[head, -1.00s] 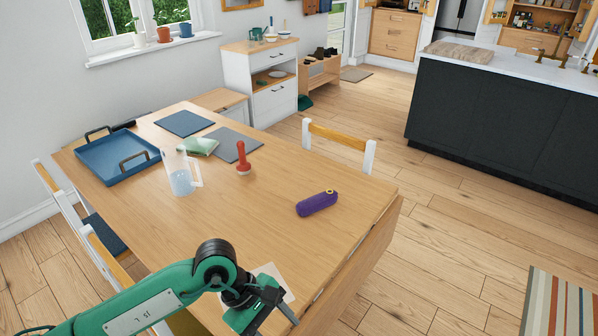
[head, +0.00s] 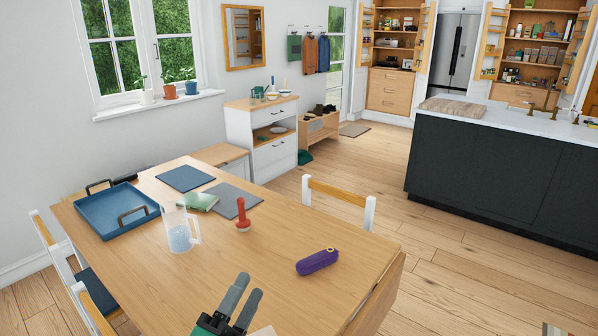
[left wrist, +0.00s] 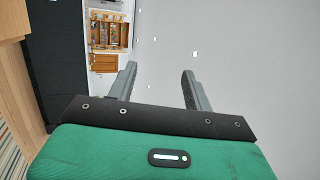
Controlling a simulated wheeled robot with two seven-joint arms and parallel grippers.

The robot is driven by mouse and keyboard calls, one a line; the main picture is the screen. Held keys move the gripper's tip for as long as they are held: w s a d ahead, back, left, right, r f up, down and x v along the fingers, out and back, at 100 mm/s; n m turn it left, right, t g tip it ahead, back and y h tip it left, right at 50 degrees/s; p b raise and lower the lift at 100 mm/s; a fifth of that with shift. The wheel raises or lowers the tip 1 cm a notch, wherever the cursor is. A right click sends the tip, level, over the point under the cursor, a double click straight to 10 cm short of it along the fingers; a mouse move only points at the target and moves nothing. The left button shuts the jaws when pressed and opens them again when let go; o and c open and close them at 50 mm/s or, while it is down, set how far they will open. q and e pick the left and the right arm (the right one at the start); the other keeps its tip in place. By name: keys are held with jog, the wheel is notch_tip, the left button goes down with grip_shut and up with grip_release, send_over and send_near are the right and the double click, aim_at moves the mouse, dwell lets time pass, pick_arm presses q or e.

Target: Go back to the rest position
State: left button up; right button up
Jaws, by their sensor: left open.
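My left gripper (head: 239,297) shows at the bottom of the head view, above the near edge of the wooden table (head: 270,225). Its two grey fingers point up and stand apart, with nothing between them. My right gripper is not in view.
Chairs (head: 340,192) flank the table. A dark island (head: 490,165) stands right, with open floor between.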

pick_arm(q)
jog(key=s+a+f+n+g+y, duration=0.3)
jog(key=a+f+n+g+y, duration=0.3)
jog(key=a+f+n+y, duration=0.65)
jog(key=s+a+f+n+g+h, duration=0.1)
jog(key=s+f+n+g+h, duration=0.2)
jog(key=s+f+n+g, duration=1.05)
jog(key=s+f+m+t, duration=0.1)
jog(key=s+f+m, duration=0.2)
jog(key=f, duration=1.4)
jog(key=s+f+m, duration=0.2)
jog(key=f+m, duration=0.1)
jog(key=f, duration=1.4)
jog(key=s+a+f, duration=0.1)
jog(key=s+f, duration=0.8)
jog(key=s+a+f, duration=0.2)
jog(key=s+f, duration=0.8)
jog(key=shift+s+a+g, duration=0.15)
jog(key=shift+a+g, duration=0.15)
jog(key=shift+g, duration=0.15)
